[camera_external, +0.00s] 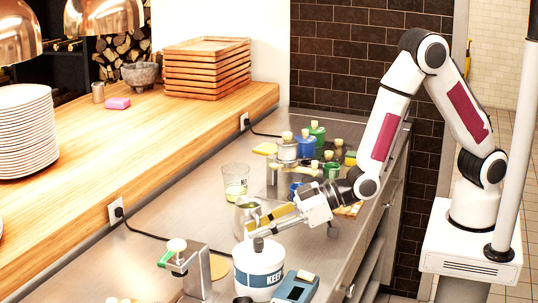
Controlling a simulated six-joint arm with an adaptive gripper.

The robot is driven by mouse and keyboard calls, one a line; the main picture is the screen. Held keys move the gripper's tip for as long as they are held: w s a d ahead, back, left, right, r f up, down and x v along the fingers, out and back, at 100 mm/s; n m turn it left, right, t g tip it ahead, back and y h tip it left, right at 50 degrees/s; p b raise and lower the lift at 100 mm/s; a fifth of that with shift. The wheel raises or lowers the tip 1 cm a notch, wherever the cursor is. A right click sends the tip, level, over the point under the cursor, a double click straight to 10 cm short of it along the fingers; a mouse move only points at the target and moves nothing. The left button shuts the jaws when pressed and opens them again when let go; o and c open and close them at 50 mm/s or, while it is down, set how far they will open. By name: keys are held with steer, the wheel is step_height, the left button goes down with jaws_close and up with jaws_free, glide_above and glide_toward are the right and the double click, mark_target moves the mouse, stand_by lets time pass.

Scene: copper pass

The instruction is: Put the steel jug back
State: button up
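A small steel jug (243,213) stands on the steel counter, just behind a white tub labelled "KEEP" (259,270). My gripper (258,228) reaches in from the right, low over the counter, with its fingers pointing left at the jug. The fingers show a gap between them and their tips overlap the jug's right side in the picture. Whether they touch or hold the jug, or its handle, I cannot tell. The jug's lower right part is hidden by the fingers and the tub.
A clear labelled cup (235,181) stands behind the jug. Several bottles and tins, including a blue one (304,148), crowd the counter further back. A blue device (296,288) and a metal stand (190,270) are in front. A wooden shelf (150,140) runs along the left.

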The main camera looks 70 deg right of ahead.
steer(key=shift+r, duration=0.1)
steer(key=shift+s+r, duration=0.1)
steer(key=shift+v, duration=3.65)
steer(key=shift+w+d+r, duration=0.25)
steer(key=shift+d+r, duration=0.05)
steer(key=shift+d, duration=0.15)
steer(key=s+d+r+m+g+h, duration=0.15)
steer(key=d+r, duration=0.25)
steer(key=d, duration=0.5)
steer(key=s+d+r+m+g+h, duration=0.15)
steer(key=d+r, duration=0.25)
steer(key=d, duration=0.5)
steer(key=s+d+r+m+g+h, duration=0.3)
steer(key=s+d+h, duration=0.1)
steer(key=s+d, duration=1.1)
steer(key=s, duration=0.4)
steer(key=shift+d+r+m, duration=0.25)
steer(key=shift+d+m, duration=0.05)
